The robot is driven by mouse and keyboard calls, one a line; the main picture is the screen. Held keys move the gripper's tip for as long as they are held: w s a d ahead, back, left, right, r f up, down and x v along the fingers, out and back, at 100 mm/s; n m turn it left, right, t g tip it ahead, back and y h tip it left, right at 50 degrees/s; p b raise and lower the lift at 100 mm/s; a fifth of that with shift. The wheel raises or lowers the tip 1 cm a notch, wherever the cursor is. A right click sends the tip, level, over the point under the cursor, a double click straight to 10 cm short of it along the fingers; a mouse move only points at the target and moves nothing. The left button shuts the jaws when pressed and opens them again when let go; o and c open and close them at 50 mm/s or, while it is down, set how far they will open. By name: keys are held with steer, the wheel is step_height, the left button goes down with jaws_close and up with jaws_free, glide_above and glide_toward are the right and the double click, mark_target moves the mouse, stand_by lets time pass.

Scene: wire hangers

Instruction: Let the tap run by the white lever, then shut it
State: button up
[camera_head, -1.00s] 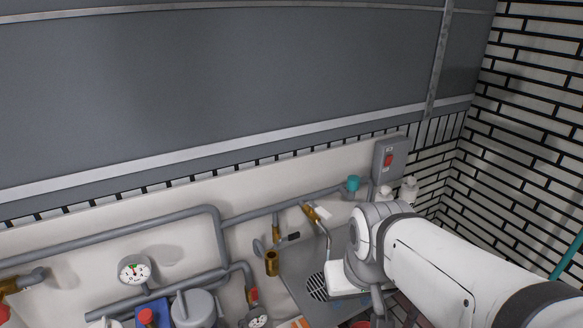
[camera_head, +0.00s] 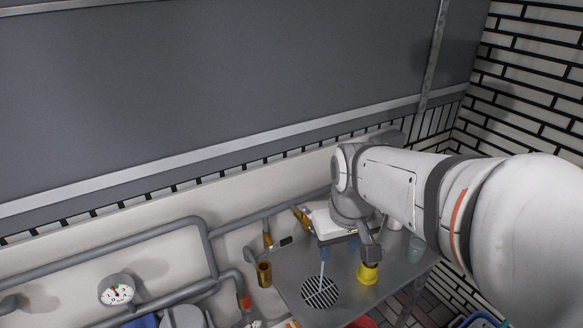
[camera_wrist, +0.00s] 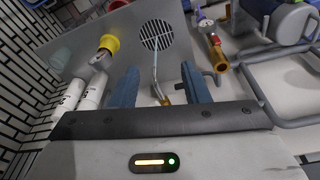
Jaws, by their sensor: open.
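The brass tap (camera_head: 301,216) is on the wall pipe at the back of the grey sink top, partly behind my gripper (camera_head: 340,249) in the head view. In the wrist view the tap's brass end (camera_wrist: 165,100) shows between the blue fingers of my gripper (camera_wrist: 159,70), which are apart. A thin pale-blue stream, apparently water (camera_head: 321,277), falls to the round drain grate (camera_head: 320,292); it also shows in the wrist view (camera_wrist: 155,62). I cannot make out the white lever clearly against my white gripper body, nor whether a finger touches it.
A yellow cup (camera_head: 368,273) stands on the sink top right of the drain, below my wrist. A pale glass (camera_head: 416,248) and white bottles (camera_wrist: 89,92) are near it. A brass valve (camera_head: 264,272) and gauge (camera_head: 116,290) are left.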

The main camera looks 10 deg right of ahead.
steer(key=w+n+p, duration=0.1)
steer(key=w, duration=0.4)
steer(key=w+r+n+g+p, duration=0.1)
steer(key=w+n+p, duration=0.1)
steer(key=w, duration=0.4)
steer(key=w+n+g+p, duration=0.1)
steer(key=w+p, duration=0.1)
steer(key=w, duration=0.3)
steer(key=shift+w+a+r+n, duration=0.2)
steer(key=shift+r+n, duration=0.1)
steer(key=shift+r, duration=0.1)
steer(key=shift+w+f, duration=0.2)
step_height(320, 180, down, 8)
steer(key=shift+r+p, duration=0.2)
steer(key=shift+p, duration=0.65)
steer(key=shift+c, duration=0.3)
jaws_close()
